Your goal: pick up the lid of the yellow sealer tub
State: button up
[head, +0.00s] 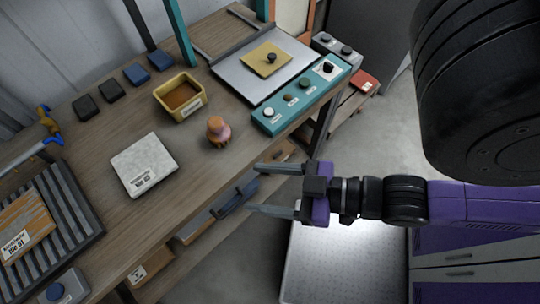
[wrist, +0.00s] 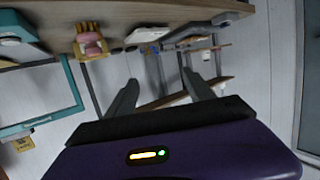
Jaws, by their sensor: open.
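The yellow lid (head: 267,64), a flat square with a dark round knob, lies on a grey metal plate (head: 238,78) at the back right of the bench. The yellow sealer tub (head: 187,108) stands uncovered to its left, with brown contents showing. My gripper (head: 254,188) is open and empty, off the bench's front edge, well apart from the lid and tub. Its two fingers also show in the wrist view (wrist: 160,77), with nothing between them. I cannot make out the lid or tub in the wrist view.
A teal button panel (head: 290,104) runs along the plate's front edge. An orange, pink-topped object (head: 218,132) and a pale block (head: 143,164) sit on the wooden bench (head: 100,210). Several small dark and blue blocks lie behind the tub. Teal posts (head: 181,35) rise at the back.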

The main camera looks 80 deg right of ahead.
aim_at(266, 59)
jog(key=z, duration=1.35)
